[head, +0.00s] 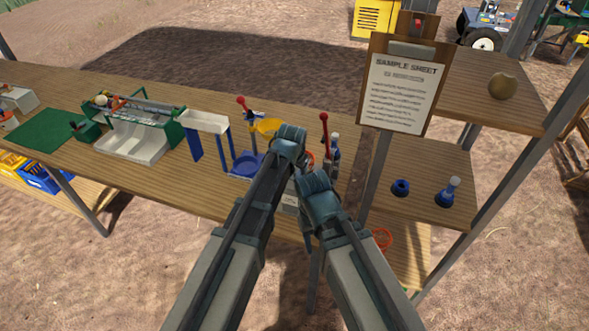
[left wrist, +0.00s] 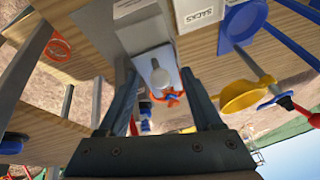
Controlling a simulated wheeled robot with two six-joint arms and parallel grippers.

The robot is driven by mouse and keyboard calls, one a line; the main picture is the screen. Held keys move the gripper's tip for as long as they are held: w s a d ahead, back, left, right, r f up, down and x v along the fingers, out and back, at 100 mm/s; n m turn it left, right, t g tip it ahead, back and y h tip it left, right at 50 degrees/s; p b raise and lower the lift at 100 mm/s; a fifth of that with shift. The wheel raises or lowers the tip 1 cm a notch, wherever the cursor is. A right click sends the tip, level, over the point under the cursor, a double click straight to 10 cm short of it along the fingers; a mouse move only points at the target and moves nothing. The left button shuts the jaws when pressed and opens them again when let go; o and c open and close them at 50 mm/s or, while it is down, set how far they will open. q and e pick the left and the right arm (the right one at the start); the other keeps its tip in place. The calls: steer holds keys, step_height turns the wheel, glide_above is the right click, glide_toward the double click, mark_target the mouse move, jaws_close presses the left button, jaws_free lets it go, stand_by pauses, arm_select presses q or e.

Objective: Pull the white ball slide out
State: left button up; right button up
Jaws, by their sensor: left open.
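In the head view my two arms reach over the table's front edge.
A sample sheet board (head: 403,90) stands upright right of my arms.

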arm_select(q)
steer(key=shift+c, duration=0.3)
jaws_close()
steer(key=shift+s, duration=0.15)
steer(key=shift+s+a, duration=0.25)
steer(key=shift+s, duration=0.55)
steer(key=shift+s+a, duration=0.3)
steer(key=shift+s, duration=0.45)
steer(key=shift+s+a, duration=0.25)
steer(key=shift+s, duration=0.55)
steer(key=shift+o, duration=0.4)
jaws_free()
steer(key=shift+r, duration=0.1)
